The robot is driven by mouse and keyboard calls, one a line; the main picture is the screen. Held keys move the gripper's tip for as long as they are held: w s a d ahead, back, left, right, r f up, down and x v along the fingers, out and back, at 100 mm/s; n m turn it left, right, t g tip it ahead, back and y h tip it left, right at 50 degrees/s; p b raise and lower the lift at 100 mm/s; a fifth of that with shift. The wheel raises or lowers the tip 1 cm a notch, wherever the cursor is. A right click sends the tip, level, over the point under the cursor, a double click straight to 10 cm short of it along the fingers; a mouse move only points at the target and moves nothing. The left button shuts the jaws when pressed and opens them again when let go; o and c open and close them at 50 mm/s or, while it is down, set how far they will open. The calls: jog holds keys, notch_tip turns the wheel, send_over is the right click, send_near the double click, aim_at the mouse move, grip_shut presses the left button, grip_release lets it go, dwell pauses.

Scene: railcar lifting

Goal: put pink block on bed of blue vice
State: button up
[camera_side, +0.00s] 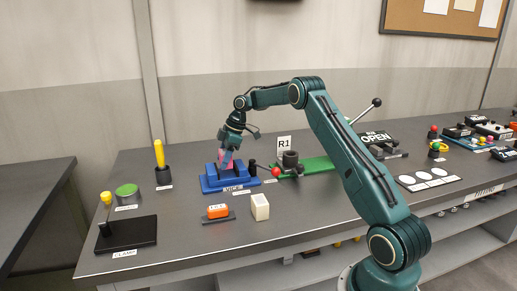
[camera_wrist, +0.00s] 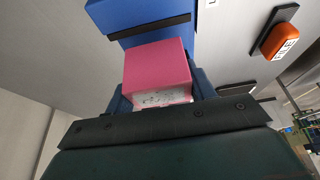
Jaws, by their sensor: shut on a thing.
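The blue vice (camera_side: 212,185) stands on the grey bench, labelled VICE, left of centre in the side view. In the side view only a little of the pink block (camera_side: 222,155) shows behind my gripper. My gripper (camera_side: 228,161) points down over the vice and is shut on the pink block. A blue vice jaw (camera_wrist: 140,15) with a dark strip shows beyond the block. Whether the block touches the vice bed is hidden.
A yellow-handled tool (camera_side: 159,153) stands at left.

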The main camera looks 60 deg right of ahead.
jog(key=shift+f, duration=1.35)
jog(key=shift+f, duration=0.1)
jog(key=o, duration=1.2)
jog(key=shift+f, duration=0.1)
jog(key=shift+o, duration=0.2)
jog(key=v, duration=1.2)
jog(key=shift+a+r, duration=0.1)
jog(key=shift+r, duration=0.1)
